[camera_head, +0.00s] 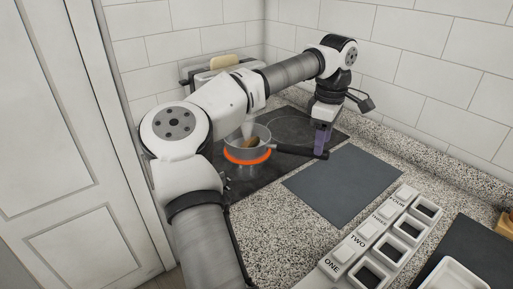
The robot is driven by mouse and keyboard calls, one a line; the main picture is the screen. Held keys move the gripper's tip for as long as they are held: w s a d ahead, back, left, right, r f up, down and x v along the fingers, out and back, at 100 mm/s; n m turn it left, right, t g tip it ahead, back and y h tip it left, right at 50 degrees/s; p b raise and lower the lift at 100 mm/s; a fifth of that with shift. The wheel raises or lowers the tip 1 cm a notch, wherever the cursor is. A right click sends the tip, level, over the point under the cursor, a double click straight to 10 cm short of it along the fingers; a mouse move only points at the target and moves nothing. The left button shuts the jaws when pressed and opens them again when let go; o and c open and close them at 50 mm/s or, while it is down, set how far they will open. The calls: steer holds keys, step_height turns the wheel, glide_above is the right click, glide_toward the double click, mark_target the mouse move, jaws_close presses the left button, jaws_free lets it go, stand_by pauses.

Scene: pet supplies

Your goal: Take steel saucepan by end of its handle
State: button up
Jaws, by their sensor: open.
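The steel saucepan (263,133) sits on a glowing orange-red burner of the dark cooktop. Something brown lies inside the pan, and pale steam or smoke seems to rise from it. Its dark handle (297,149) points to the right. My gripper (321,149) points down at the far right end of the handle, over the cooktop's edge. It is open, with the handle's end at or between its fingers. I cannot tell whether the fingers touch the handle.
A dark grey mat (343,184) lies in front of the cooktop. A white numbered rack (385,238) with several square wells stands at the front right, near a white tray (455,277). A toaster with bread (224,62) is behind my arm. Tiled walls close the back.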

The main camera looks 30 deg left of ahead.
steer(key=shift+a+f+p, duration=0.1)
steer(key=shift+f+p, duration=0.6)
steer(key=shift+f, duration=2.1)
steer(key=shift+c, duration=0.3)
jaws_close()
steer(key=shift+r, duration=0.1)
